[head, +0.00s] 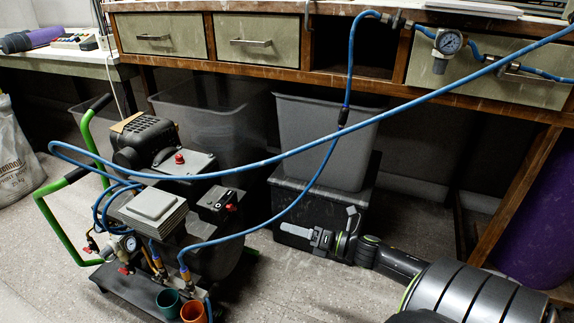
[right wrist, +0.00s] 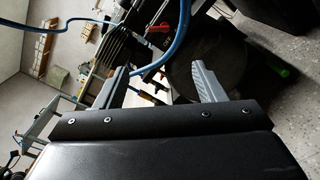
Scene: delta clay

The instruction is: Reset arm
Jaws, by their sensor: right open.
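My right gripper (head: 301,234) is in the lower middle of the head view, its arm coming in from the lower right. It is in front of a black box under the bench and to the right of the air compressor. In the right wrist view its two grey fingers (right wrist: 162,85) stand apart with nothing between them. Beyond them lie the dark compressor body and a blue hose, both apart from the fingers as far as I can tell. My left gripper is not in view.
An air compressor (head: 158,205) with green handles stands on the floor at left. A blue hose (head: 330,137) runs from it up to a gauge (head: 450,42) on the wooden workbench (head: 300,76). Grey bins (head: 325,140) stand beneath. A teal cup (head: 169,303) and an orange cup (head: 193,312) are at the compressor's front.

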